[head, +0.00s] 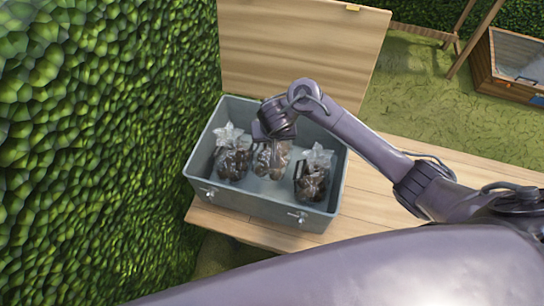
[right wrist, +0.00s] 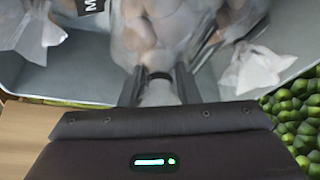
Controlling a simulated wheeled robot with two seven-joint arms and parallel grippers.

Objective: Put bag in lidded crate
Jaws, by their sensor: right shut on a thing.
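A grey crate (head: 252,205) stands on a wooden bench, its wooden lid (head: 300,60) raised at the back. Three clear bags with dark and brown contents are in it: a left bag (head: 233,158), a middle bag (head: 268,158) and a right bag (head: 312,176). My right arm reaches over the crate, and its gripper hides part of the middle bag. In the right wrist view my right gripper (right wrist: 160,88) is shut on the gathered neck of the middle bag (right wrist: 160,35). I cannot tell whether this bag touches the crate floor. My left gripper is out of view.
A leafy green hedge (head: 90,130) stands close along the crate's left side. The bench top (head: 375,215) is bare to the right of the crate. A wooden planter box (head: 510,65) stands on the grass at the far right.

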